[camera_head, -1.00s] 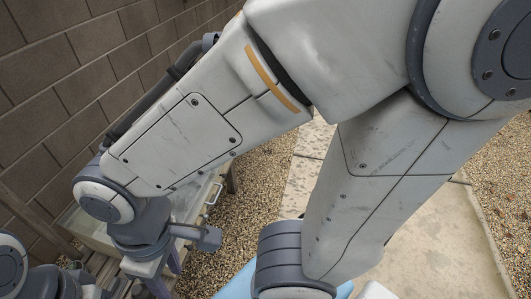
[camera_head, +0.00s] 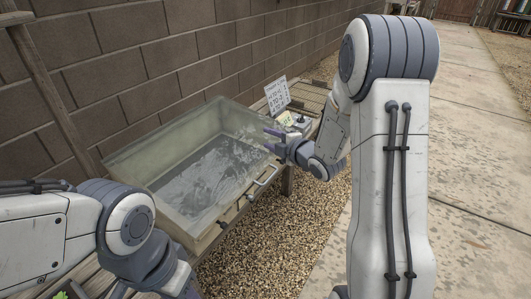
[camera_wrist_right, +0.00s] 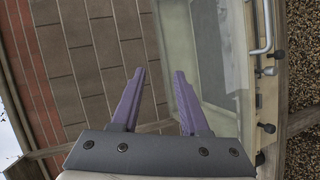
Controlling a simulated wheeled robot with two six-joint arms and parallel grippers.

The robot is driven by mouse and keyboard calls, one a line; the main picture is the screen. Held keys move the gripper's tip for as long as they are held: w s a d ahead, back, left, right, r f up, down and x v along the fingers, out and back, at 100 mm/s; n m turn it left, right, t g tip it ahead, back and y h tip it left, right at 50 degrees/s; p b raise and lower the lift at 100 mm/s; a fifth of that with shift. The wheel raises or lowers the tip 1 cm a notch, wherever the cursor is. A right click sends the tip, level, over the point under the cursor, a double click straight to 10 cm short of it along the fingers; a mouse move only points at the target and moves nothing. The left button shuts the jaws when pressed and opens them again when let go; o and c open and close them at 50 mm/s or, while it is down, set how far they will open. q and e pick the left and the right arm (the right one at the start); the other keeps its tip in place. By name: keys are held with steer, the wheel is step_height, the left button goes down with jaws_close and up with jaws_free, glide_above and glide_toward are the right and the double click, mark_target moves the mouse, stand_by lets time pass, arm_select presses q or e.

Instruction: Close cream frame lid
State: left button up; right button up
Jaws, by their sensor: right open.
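The cream frame (camera_head: 205,240) is a shallow box with a glazed, reflective top and a metal handle (camera_head: 265,177) on its near right side. I cannot tell how far its lid (camera_head: 190,185) is raised. My right gripper (camera_head: 268,139) is open and empty beside the frame's far right corner. In the right wrist view its two purple fingers (camera_wrist_right: 157,80) stand apart with brick wall behind them. The glazed panel (camera_wrist_right: 190,70) and handle (camera_wrist_right: 264,35) are to their right. My left arm enters at lower left; its fingers are out of sight.
A block wall (camera_head: 190,70) runs behind the frame. A white sign (camera_head: 277,95) and small items (camera_head: 296,121) stand past its far end, on slatted wood. Gravel (camera_head: 285,230) and a paved path (camera_head: 480,170) lie to the right. My right arm covers the middle right.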

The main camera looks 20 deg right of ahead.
steer(key=d+f+n+t+b, duration=0.2)
steer(key=d+f+t, duration=0.1)
steer(key=d, duration=0.2)
arm_select(q)
step_height(320, 180, down, 4)
steer(key=shift+f, duration=0.1)
arm_select(e)
steer(key=x, duration=0.9)
steer(key=shift+w+a+y, duration=0.3)
steer(key=shift+a+y, duration=0.1)
steer(key=shift+f, duration=0.1)
steer(key=shift+c, duration=0.3)
jaws_close()
